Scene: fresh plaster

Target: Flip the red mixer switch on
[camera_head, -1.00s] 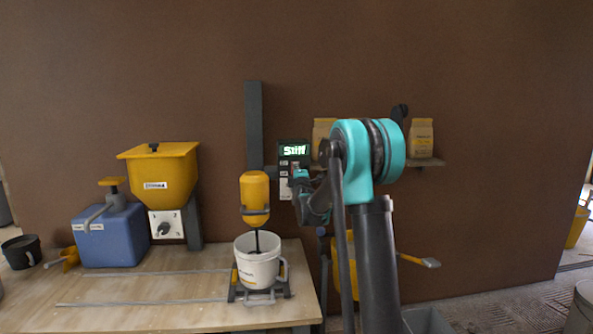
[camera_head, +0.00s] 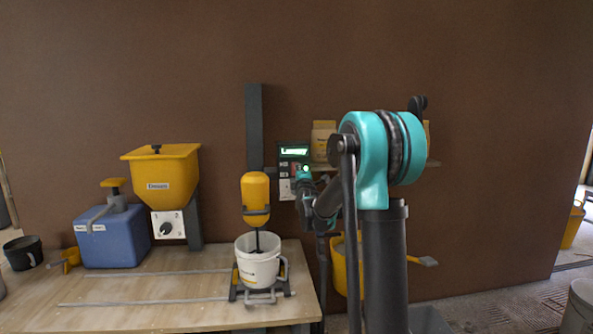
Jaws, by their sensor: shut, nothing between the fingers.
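The mixer control box (camera_head: 285,153) is dark, with a lit display (camera_head: 294,151) whose small green word I read only doubtfully as "Lumpy". The red switch cannot be made out; my arm covers the box's lower right side. The yellow mixer (camera_head: 256,190) hangs on a dark post (camera_head: 254,120), its shaft reaching into a white bucket (camera_head: 258,268). My gripper (camera_head: 304,174) is shut and empty, right in front of the lower right part of the box. Whether it touches the box cannot be told.
A yellow hopper (camera_head: 164,170) and a blue tank (camera_head: 122,238) stand on the left of the wooden bench (camera_head: 150,290). A shelf behind my arm holds a bag (camera_head: 322,138). A yellow bucket (camera_head: 340,266) is right of the bench.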

